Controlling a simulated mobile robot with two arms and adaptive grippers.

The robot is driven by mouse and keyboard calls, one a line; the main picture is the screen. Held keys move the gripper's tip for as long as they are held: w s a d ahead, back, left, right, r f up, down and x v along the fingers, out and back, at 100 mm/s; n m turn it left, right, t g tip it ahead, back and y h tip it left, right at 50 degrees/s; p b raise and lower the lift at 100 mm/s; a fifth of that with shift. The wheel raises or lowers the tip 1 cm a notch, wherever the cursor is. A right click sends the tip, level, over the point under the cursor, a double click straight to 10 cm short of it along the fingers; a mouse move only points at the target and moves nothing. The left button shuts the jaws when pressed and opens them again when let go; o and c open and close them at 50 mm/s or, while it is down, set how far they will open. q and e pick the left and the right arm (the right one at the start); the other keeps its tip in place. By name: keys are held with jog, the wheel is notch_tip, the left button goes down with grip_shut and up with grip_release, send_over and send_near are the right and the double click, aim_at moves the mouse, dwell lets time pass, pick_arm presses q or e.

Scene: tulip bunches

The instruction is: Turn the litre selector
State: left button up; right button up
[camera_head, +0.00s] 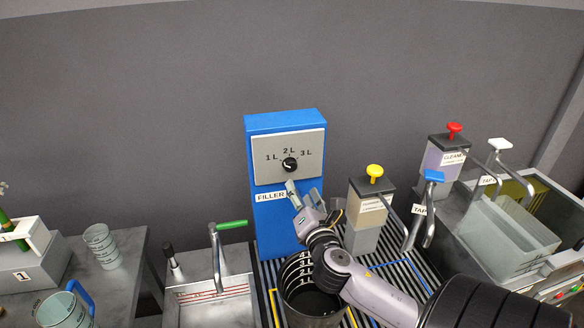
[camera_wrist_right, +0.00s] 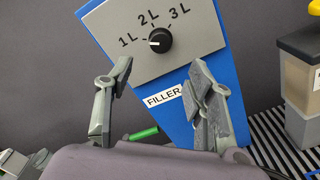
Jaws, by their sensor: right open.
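The litre selector is a round black knob (camera_head: 290,165) on a grey plate (camera_head: 310,145) marked 1L, 2L and 3L, high on the blue filler (camera_head: 284,225). In the right wrist view the knob (camera_wrist_right: 160,40) shows between and beyond my fingers, with a light mark on its face. My left gripper is not in view.
A dark bucket with litre marks (camera_head: 300,290) stands on the slatted grate below my right arm. A yellow-topped dispenser (camera_head: 368,208) stands close right of my gripper. A green-handled tap (camera_head: 217,255) and sink lie left. The wall above the filler is clear.

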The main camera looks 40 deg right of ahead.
aim_at(291, 168)
jog(key=p+x, duration=0.1)
jog(key=x, duration=0.8)
jog(key=shift+w+d+f, duration=0.1)
jog(key=shift+w, duration=0.1)
jog(key=shift+w+d, duration=0.2)
jog(key=shift+w, duration=0.15)
jog(key=c, duration=1.2)
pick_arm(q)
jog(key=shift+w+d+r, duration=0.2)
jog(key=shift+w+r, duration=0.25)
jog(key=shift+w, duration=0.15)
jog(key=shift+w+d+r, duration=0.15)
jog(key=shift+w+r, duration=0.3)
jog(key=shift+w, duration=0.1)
pick_arm(e)
jog(key=shift+o, duration=0.2)
